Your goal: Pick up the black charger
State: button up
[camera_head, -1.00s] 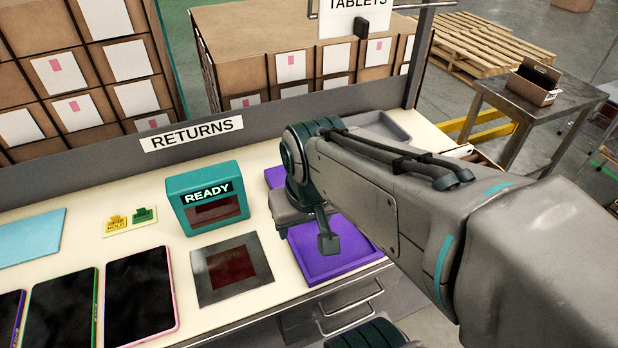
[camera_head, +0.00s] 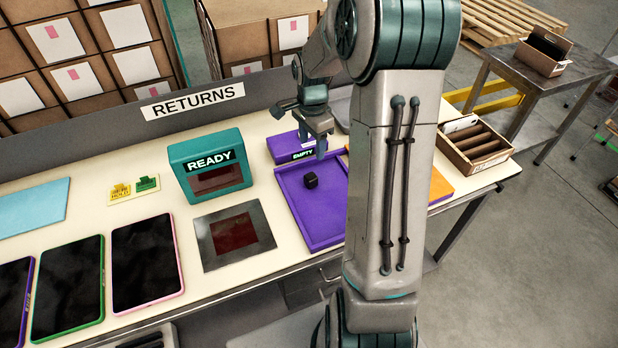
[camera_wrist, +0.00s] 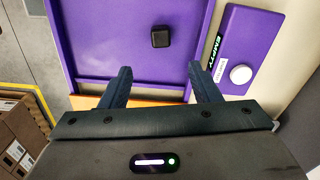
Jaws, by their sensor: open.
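The black charger (camera_head: 311,181) is a small dark cube lying on the purple tray (camera_head: 318,228). In the wrist view the charger (camera_wrist: 160,36) lies on the tray floor, beyond the fingertips and between their lines. My gripper (camera_wrist: 160,76) is open, with its two dark fingers spread and nothing between them. In the head view my gripper (camera_head: 321,156) hangs above the tray's back part, apart from the charger. My arm hides the right side of the tray.
A purple box marked EMPTY (camera_head: 290,147) stands behind the tray. A teal READY device (camera_head: 211,165) and a grey plate with a dark red window (camera_head: 212,251) are to the left. Several tablets (camera_head: 147,264) lie farther left. A carton with dividers (camera_head: 478,143) is at right.

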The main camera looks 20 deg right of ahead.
aim_at(311, 176)
notch_tip(311, 176, down, 14)
jog(key=shift+w+a+r+p, duration=0.1)
jog(key=shift+p, duration=0.95)
jog(key=c, duration=1.1)
